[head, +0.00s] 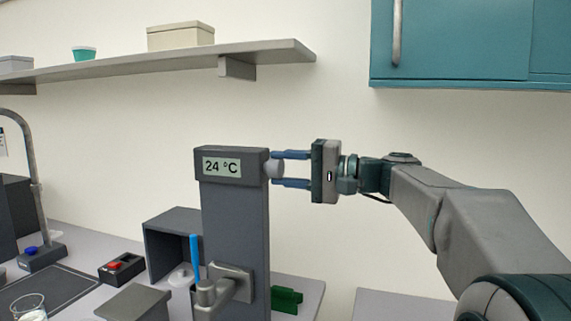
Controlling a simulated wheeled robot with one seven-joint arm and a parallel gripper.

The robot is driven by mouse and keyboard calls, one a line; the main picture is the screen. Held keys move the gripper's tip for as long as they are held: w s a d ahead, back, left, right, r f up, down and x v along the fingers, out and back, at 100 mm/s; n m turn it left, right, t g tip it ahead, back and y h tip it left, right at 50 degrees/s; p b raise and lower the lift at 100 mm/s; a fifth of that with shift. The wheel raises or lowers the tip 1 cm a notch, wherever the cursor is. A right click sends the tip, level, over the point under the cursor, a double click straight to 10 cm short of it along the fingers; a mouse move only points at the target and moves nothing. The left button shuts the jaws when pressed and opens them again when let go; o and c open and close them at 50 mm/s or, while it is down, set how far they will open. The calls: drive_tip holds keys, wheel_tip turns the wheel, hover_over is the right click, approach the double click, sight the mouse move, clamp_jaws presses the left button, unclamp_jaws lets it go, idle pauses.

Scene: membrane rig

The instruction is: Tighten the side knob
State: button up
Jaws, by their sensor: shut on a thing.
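The side knob (275,168) is a light grey round knob on the right side of the dark grey rig's head. My gripper (280,169) comes in from the right, level with the knob. Its two blue fingers are shut on the knob, one above and one below. The fingers partly cover the knob's edges.
A grey clamp (232,281) with a blue upright rod (195,256) sticks out low on the column's front. A shelf (150,65) runs above left, and a teal cabinet (460,45) hangs at upper right. A green block (286,299) lies behind the column's base.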

drive_tip(key=shift+m+p, duration=0.6)
drive_tip(key=shift+m, duration=0.9)
drive_tip(key=o, duration=1)
drive_tip(key=b+v, duration=0.1)
drive_tip(key=v, duration=1.3)
drive_tip(key=shift+b, duration=0.3)
